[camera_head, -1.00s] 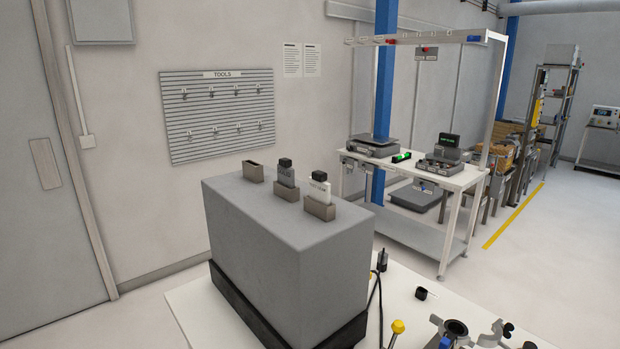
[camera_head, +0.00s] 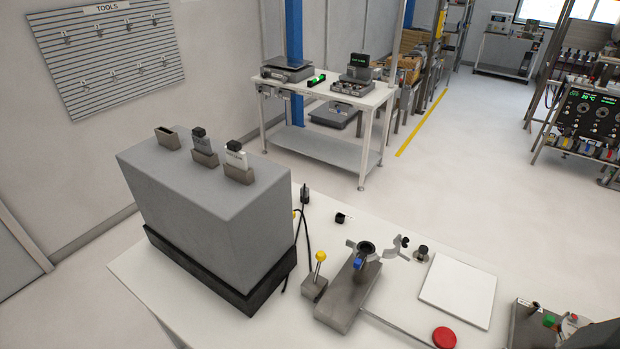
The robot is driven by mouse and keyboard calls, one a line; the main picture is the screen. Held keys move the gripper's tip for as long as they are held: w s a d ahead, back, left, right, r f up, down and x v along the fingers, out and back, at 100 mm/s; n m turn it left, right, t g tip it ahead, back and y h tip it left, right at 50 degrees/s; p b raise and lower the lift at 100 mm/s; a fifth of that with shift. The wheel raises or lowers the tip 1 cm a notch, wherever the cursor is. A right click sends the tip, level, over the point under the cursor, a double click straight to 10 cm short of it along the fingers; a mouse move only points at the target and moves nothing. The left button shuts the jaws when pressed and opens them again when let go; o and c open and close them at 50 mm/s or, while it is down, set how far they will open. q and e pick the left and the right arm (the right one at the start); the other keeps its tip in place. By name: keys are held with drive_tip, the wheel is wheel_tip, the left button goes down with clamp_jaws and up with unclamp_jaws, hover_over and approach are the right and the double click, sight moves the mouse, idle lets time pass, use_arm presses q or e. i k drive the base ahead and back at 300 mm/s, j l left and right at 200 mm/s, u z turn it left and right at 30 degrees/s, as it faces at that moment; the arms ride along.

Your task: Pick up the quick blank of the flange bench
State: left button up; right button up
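The flange bench (camera_head: 140,268) is a white-topped table in the lower middle of the head view. On it a grey metal block (camera_head: 345,300) carries a dark round port (camera_head: 366,247) with a blue part in front. A grey open clamp (camera_head: 397,250) lies just right of the port. A small dark round piece with a knob (camera_head: 422,251) stands right of the clamp; it may be the quick blank, but I cannot be sure at this size. A small black piece (camera_head: 342,217) lies farther back. Neither of my grippers is in view.
A large grey box (camera_head: 205,215) with tool holders on top fills the left of the bench. A yellow-knobbed lever (camera_head: 320,258), a white plate (camera_head: 458,290) and a red button (camera_head: 444,337) are on the bench. Equipment (camera_head: 550,325) stands at the lower right corner.

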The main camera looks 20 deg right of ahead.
sight(420, 254)
drive_tip(key=z, duration=1.3)
